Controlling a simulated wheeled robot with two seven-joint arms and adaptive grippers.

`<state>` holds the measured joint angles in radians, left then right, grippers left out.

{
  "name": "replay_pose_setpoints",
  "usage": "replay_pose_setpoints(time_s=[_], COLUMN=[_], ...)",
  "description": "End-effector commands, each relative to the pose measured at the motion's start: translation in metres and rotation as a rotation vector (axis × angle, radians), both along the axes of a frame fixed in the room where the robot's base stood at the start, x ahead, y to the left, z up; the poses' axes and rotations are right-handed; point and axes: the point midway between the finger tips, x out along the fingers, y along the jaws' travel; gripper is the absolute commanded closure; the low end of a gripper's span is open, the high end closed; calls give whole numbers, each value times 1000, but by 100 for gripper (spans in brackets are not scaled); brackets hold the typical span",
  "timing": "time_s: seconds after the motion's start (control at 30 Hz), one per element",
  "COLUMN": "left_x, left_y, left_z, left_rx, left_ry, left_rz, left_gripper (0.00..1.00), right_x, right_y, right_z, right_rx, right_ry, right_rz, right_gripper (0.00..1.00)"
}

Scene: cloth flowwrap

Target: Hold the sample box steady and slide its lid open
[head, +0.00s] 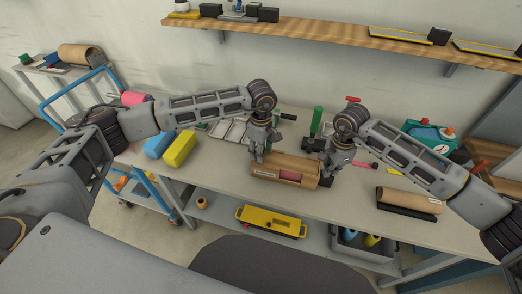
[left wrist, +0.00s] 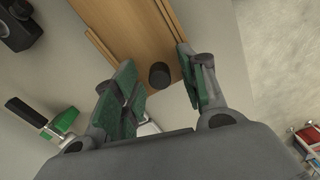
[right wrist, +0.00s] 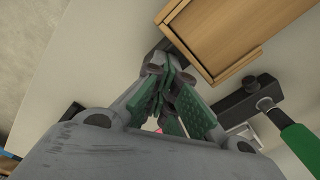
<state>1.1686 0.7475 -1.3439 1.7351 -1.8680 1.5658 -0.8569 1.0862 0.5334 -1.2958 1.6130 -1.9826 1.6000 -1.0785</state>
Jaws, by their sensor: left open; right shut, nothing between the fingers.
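The wooden sample box (head: 262,171) lies on the bench in the head view, with a pale label and a reddish patch on its front. Its wood also shows in the left wrist view (left wrist: 140,35) and right wrist view (right wrist: 225,35). My left gripper (head: 257,157) is open at the box's left end; in its wrist view the fingers stand apart around the box end, with a dark round knob (left wrist: 159,75) between them. I cannot tell whether they touch. My right gripper (head: 328,172) is shut and empty beside the box's right end. How far the lid is open is unclear.
Yellow (head: 180,148) and blue (head: 158,144) blocks lie left of the box. A green-handled tool (head: 316,122) stands behind it, close to my right gripper. A brown roll on a dark base (head: 408,201) lies to the right. The bench front is clear.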

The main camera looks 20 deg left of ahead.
Motion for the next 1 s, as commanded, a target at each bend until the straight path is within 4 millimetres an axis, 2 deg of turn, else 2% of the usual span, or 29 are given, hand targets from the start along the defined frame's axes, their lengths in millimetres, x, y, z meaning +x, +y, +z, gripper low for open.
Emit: replay_pose_setpoints(time_s=[0.07,0.37,0.77,1.0], left_x=[0,0,0,0], left_y=[0,0,2,18], left_z=[0,0,0,-1], left_rx=[0,0,0,1], left_ry=[0,0,1,2], left_rz=[0,0,1,3], left_gripper=[60,99,100,100], right_x=[-2,-2,-2,-2], right_y=[-1,-1,-1,-1], right_z=[-4,-4,-4,-4], right_rx=[-5,-4,-4,-4], right_ry=[6,6,6,6], right_rz=[0,-1,-1,-1], right_gripper=[100,100,100,100])
